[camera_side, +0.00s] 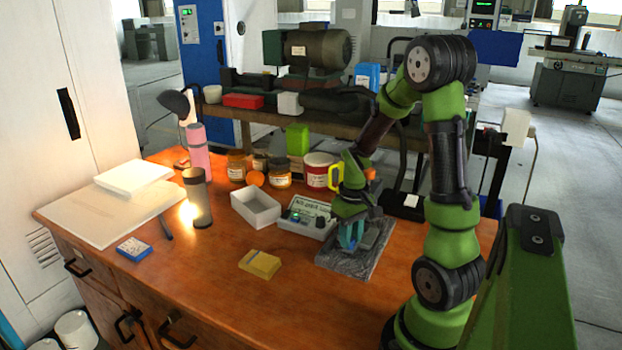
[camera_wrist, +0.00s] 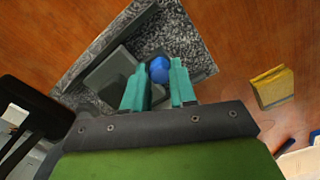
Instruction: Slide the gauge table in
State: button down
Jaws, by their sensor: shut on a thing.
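A speckled grey granite base (camera_side: 338,262) lies on the wooden bench under my gripper (camera_side: 350,240). In the wrist view the granite base (camera_wrist: 188,38) carries a flat, plain grey block (camera_wrist: 108,76), which looks like the gauge table. A blue knob (camera_wrist: 158,69) shows beside the block, between the two teal fingers of my gripper (camera_wrist: 158,84). My gripper is shut on the blue knob. The fingers and wrist hide part of the block, and how the knob joins it cannot be told. In the side view my gripper covers most of the block.
A grey box with dials (camera_side: 307,217) and an open white tray (camera_side: 256,208) stand left of the granite base. A yellow packet (camera_side: 260,264) lies nearer the front. Jars, a red-and-white tin (camera_side: 319,170) and a yellow mug stand behind. The front middle of the bench is clear.

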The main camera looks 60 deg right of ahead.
jog(key=c, duration=0.9)
grip_release()
notch_tip(320, 180, up, 17)
